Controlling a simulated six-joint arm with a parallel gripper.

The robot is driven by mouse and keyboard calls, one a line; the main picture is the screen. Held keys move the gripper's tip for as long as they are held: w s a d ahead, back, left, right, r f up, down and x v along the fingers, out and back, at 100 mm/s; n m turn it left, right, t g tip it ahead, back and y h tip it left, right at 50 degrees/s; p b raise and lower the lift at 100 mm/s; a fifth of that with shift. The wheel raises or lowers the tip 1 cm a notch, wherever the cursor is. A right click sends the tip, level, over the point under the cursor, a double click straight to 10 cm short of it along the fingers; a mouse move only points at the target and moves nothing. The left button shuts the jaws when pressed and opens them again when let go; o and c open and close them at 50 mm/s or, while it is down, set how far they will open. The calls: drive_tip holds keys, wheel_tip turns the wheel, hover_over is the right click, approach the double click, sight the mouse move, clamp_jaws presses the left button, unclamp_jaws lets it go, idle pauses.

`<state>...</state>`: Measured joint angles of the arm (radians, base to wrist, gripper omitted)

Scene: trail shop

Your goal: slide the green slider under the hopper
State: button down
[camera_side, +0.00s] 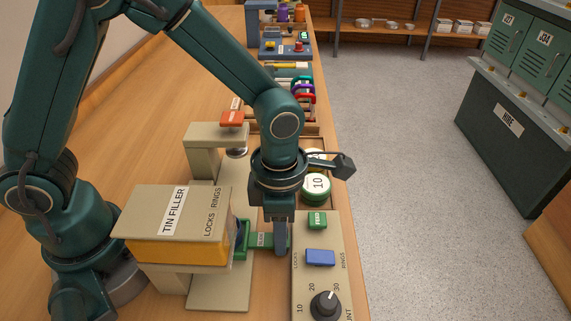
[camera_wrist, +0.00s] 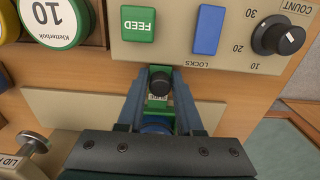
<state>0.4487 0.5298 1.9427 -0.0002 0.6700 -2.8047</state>
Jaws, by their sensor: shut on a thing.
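The tin filler's hopper (camera_side: 178,250) is a beige-topped box with an orange-yellow lower part, labelled TIN FILLER, LOCKS and RINGS. The green slider (camera_side: 262,240) sticks out from the hopper's right side toward the control panel. In the wrist view the slider (camera_wrist: 158,104) lies between my fingers, with a black knob at its outer end. A blue round thing (camera_wrist: 157,127) shows at its inner part, mostly hidden by my gripper. My gripper (camera_side: 281,245) points down at the slider's outer end, and in the wrist view my gripper (camera_wrist: 158,88) is shut on its knob.
A control panel (camera_side: 302,237) with a green FEED button (camera_side: 317,220), a blue LOCKS/RINGS switch (camera_side: 320,258) and a COUNT dial (camera_side: 325,304) stands close to the right of my gripper. Behind are tins marked 10 (camera_side: 316,187) and a press with a red handle (camera_side: 232,118).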

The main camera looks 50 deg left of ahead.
sight(280, 276)
drive_tip(key=shift+s+d, duration=1.9)
drive_tip(key=shift+d, duration=0.1)
drive_tip(key=c, duration=0.7)
unclamp_jaws()
drive_tip(key=shift+r, duration=3.5)
